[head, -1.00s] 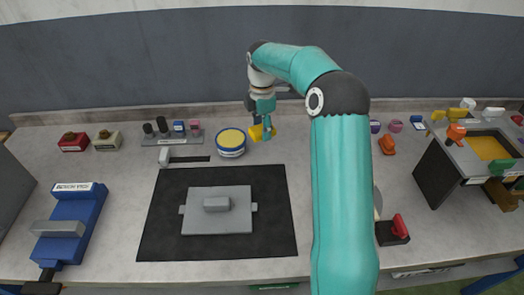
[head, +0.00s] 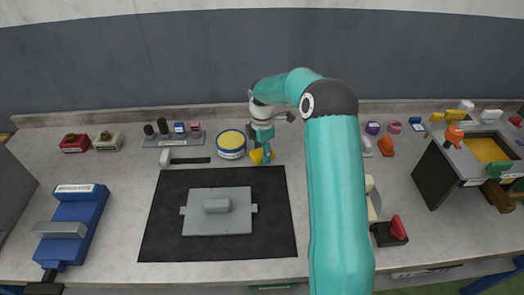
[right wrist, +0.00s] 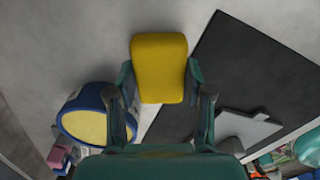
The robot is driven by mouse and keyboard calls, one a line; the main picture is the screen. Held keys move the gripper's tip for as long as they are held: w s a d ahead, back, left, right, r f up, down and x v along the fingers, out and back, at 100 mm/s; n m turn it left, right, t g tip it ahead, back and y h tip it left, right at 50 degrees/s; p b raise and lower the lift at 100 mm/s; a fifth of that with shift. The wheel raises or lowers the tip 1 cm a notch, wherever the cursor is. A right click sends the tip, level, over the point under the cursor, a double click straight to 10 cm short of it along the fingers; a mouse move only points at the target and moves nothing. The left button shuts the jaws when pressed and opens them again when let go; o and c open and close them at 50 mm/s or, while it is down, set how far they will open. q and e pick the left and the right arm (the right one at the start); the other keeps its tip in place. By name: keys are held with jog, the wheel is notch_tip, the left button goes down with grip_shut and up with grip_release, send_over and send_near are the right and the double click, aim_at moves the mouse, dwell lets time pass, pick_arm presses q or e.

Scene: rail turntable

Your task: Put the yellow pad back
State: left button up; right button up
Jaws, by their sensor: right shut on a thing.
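A yellow pad (head: 257,156) is held between the fingers of my right gripper (head: 263,151), just right of a round blue-and-white tin (head: 231,150) with a yellow top. In the right wrist view the pad (right wrist: 159,60) shows as a rounded yellow block between the two teal fingers of the right gripper (right wrist: 159,78). In that view the tin (right wrist: 75,112) is at the lower left, apart from the pad. Whether the pad touches the bench cannot be told. My left gripper is not in view.
A black mat (head: 165,235) with a grey plate (head: 217,222) lies in front of the tin. A small rack (head: 172,140) stands left of it, a blue vise (head: 72,222) farther left. Clutter and an open box (head: 440,178) stand at the right.

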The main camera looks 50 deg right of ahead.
jog(key=shift+f, duration=0.45)
jog(key=o, duration=1)
jog(key=shift+r, duration=0.1)
jog(key=shift+r, duration=0.1)
notch_tip(320, 180, up, 13)
jog(key=shift+f+b, duration=0.2)
jog(key=shift+b, duration=0.15)
jog(key=shift+f, duration=0.1)
